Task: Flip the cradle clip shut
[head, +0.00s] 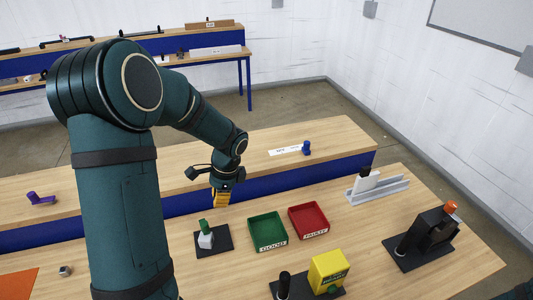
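My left gripper (222,198) hangs down past the front of the far bench, above the near table. Its yellow-orange fingers are small here, and I cannot tell whether they are open or shut. No part is clearly recognisable as the cradle clip. Below the gripper, apart from it, a white block with a green top (206,236) stands on a black base plate (223,245). At the right, a black fixture with an orange knob (437,238) stands on its own plate. My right gripper is not in view.
A green GOOD tray (268,247) and a red FAILED tray (309,234) sit mid-table. A yellow box (328,271) stands in front. A grey rail (378,192) holds an upright white piece. My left arm hides much of the left side.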

